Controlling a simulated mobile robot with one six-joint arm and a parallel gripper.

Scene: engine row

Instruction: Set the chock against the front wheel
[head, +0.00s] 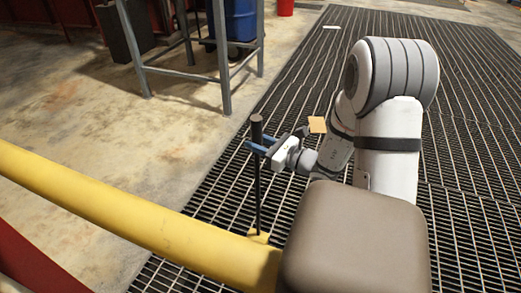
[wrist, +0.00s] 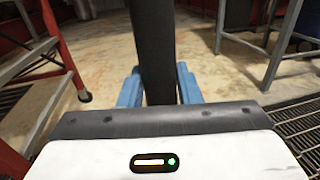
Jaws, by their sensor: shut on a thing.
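My gripper (head: 262,145) has blue fingers shut on an upright dark rod with a thicker top (head: 257,128). The rod runs down to a small yellow piece (head: 259,238) low by the grating, which looks like the chock on its handle. Whether that piece touches the floor or the yellow tube beside it, I cannot tell. In the wrist view the dark handle (wrist: 156,50) stands between the two blue fingers (wrist: 158,88). I cannot make out a front wheel in either view.
A thick yellow tube (head: 130,215) crosses the lower left. A grey metal stand (head: 225,70) and a blue drum (head: 240,20) stand behind on concrete. A small tan square (head: 317,124) shows beside my arm. Dark grating (head: 470,130) lies open at right. A red ladder-like frame (wrist: 65,45) stands left.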

